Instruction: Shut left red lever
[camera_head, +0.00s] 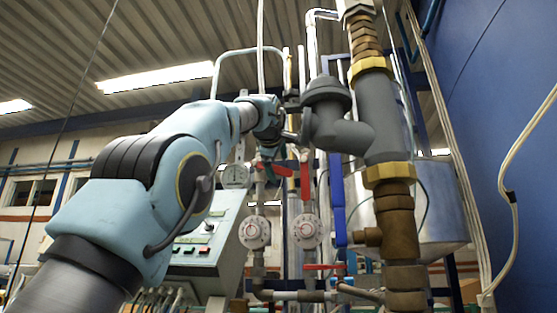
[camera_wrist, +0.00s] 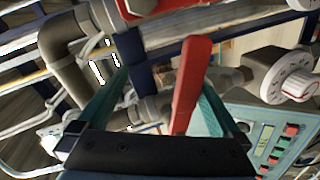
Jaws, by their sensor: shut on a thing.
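The left red lever (camera_head: 281,170) shows in the head view just below my gripper (camera_head: 270,150), partly hidden by it. In the wrist view the lever (camera_wrist: 190,85) stands tilted between the two teal fingers of my gripper (camera_wrist: 165,82), close to the right finger. My gripper is shut on this lever. A second red lever (camera_head: 305,180) hangs upright just to the right in the head view. Another red part (camera_wrist: 150,8) crosses the top edge of the wrist view. The exact contact of the fingers is hard to see.
Two round white meters (camera_head: 255,232) (camera_head: 306,231) sit below the levers. A control panel (camera_head: 205,245) stands to the left. A thick grey and brass pipe (camera_head: 385,120) and a blue lever (camera_head: 337,200) are to the right. A third red lever (camera_head: 325,267) lies lower.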

